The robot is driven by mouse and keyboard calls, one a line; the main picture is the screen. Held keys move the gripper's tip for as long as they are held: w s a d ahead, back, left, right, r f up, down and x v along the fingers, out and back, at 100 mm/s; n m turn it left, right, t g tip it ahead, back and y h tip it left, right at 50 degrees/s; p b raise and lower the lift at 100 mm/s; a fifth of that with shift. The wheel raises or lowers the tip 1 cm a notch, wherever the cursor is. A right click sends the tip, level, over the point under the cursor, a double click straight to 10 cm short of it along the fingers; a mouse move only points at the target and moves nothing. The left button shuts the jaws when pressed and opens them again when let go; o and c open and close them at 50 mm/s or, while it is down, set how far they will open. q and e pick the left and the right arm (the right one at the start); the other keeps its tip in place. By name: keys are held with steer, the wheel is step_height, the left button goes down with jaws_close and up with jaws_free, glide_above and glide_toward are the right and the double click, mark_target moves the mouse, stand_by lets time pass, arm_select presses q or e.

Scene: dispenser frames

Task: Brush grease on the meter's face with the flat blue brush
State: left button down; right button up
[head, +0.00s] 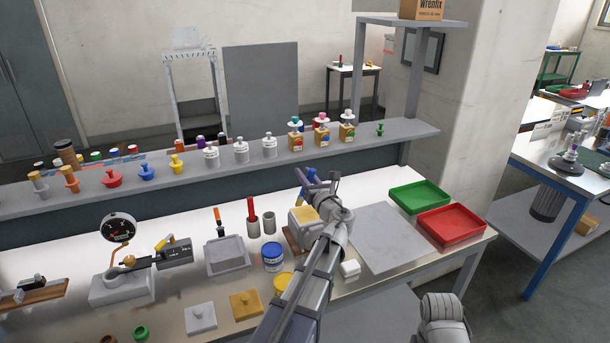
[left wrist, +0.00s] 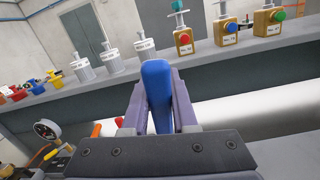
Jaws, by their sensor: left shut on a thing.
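My left gripper (head: 318,182) is shut on the blue brush (left wrist: 157,92), above the back of the bench. The brush's blue handle stands between the two fingers in the left wrist view; its bristles are hidden. The meter (head: 118,228) is a round black-faced dial on a grey base at the left of the bench, well apart from the gripper. It also shows at the lower left of the left wrist view (left wrist: 46,130). A blue-labelled tub (head: 272,258) stands mid-bench; I cannot read whether it holds the grease. My right gripper is out of view.
Near the tub are a grey tray (head: 228,268), cups with a red-handled tool (head: 252,208), and a yellow-topped block (head: 304,215). Green (head: 420,197) and red (head: 452,224) trays lie at the right, beside a bare grey mat (head: 375,238). A shelf (head: 380,140) with several bottles and knobs runs behind.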

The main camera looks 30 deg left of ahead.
mark_target(309, 171)
arm_select(q)
steer(key=shift+r, duration=0.1)
step_height(309, 171, up, 3)
steer(key=p, duration=0.3)
stand_by(0.4)
